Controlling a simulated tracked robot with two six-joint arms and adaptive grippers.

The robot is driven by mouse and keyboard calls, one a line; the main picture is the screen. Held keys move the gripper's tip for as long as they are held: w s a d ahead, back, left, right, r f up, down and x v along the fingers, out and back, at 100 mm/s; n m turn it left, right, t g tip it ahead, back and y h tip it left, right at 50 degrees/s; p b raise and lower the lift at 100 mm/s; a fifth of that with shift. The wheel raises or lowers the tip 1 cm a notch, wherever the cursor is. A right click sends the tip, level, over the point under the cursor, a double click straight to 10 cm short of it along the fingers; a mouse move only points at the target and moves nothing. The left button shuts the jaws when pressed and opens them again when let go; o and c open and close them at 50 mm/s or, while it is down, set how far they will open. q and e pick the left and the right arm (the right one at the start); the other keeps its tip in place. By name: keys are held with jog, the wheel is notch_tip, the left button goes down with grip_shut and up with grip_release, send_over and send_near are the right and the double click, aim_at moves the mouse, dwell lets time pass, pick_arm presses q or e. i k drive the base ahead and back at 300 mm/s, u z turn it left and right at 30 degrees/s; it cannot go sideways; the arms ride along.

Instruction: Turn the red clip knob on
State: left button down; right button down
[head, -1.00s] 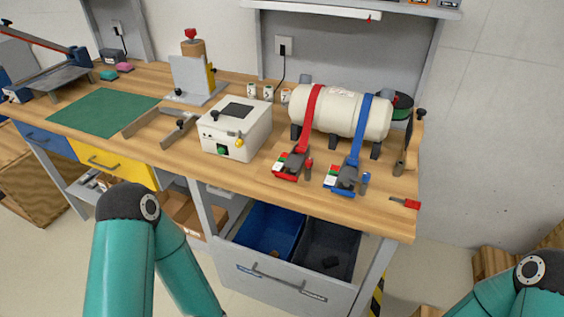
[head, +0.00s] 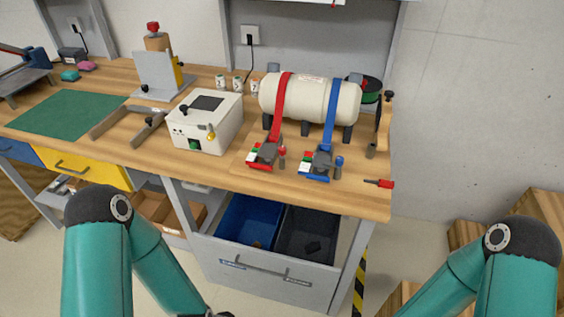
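A white tank (head: 308,99) lies on its side on the bench with a red strap (head: 279,105) and a blue strap (head: 330,110) over it. The red strap runs down to a red clip (head: 261,161) with a dark lever and a small white and green plate. A small red-topped knob (head: 282,152) stands just right of this clip. Its setting is too small to tell. Only my arms show, low at the left and right and apart from the bench.
A blue clip (head: 314,172) with a blue-topped knob (head: 339,162) sits right of the red clip. A white box (head: 205,125) stands left. A red-handled tool (head: 380,184) lies near the right edge. An open drawer (head: 262,270) with bins juts out below.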

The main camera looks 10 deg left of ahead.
aim_at(281, 150)
jog(key=k, duration=1.05)
jog(key=u, duration=0.5)
jog(key=i, duration=1.6)
jog(key=z, duration=0.3)
